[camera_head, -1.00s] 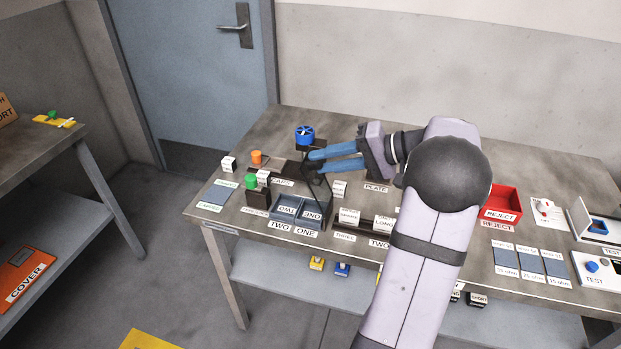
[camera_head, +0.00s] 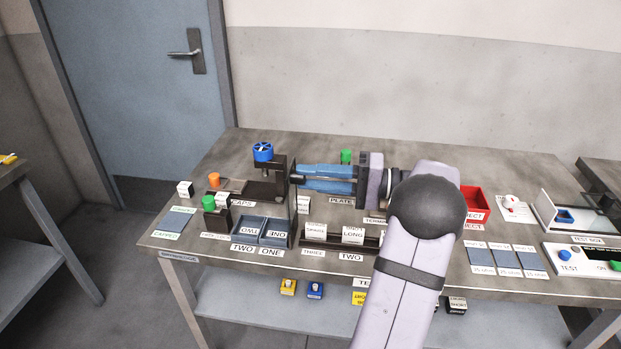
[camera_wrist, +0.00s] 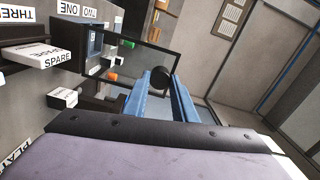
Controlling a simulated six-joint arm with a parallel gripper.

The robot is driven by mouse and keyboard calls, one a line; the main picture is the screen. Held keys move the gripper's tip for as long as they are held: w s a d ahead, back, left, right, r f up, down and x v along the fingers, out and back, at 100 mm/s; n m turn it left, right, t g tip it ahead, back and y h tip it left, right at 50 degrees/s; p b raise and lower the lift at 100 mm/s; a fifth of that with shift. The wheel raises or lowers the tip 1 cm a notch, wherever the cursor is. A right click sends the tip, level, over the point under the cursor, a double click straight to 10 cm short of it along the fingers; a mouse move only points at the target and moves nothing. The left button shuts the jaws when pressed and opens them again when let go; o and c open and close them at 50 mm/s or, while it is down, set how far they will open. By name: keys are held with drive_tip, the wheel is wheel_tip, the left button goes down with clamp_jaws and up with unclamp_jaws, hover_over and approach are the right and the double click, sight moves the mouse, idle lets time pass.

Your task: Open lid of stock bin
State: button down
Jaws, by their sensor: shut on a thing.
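The stock bin (camera_head: 262,243) is a low blue-grey tray with two compartments marked TWO and ONE, at the front left of the bench. Its lid (camera_head: 292,217) stands about upright along the bin's right side and shows nearly edge-on. In the wrist view the lid (camera_wrist: 128,60) is a clear pane in a dark frame. My gripper (camera_head: 296,180) reaches in from the right, its blue fingers shut on a dark round knob (camera_wrist: 160,77) at the lid's edge. The fingertips partly hide the knob. In the wrist view the gripper (camera_wrist: 162,88) points at the lid.
A dark stand with a blue wheel (camera_head: 263,152) rises just behind the bin. A green cap (camera_head: 208,202) and an orange cap (camera_head: 214,180) stand to its left. A rack of white blocks (camera_head: 352,235) is to the right. A red reject bin (camera_head: 474,201) is farther right.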

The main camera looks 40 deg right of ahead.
drive_tip(key=c, duration=1.5)
unclamp_jaws()
drive_tip(key=shift+o, duration=0.2)
drive_tip(key=shift+s, duration=0.1)
drive_tip(key=v, duration=0.7)
drive_tip(key=shift+b, duration=0.4)
drive_tip(key=shift+d, duration=0.1)
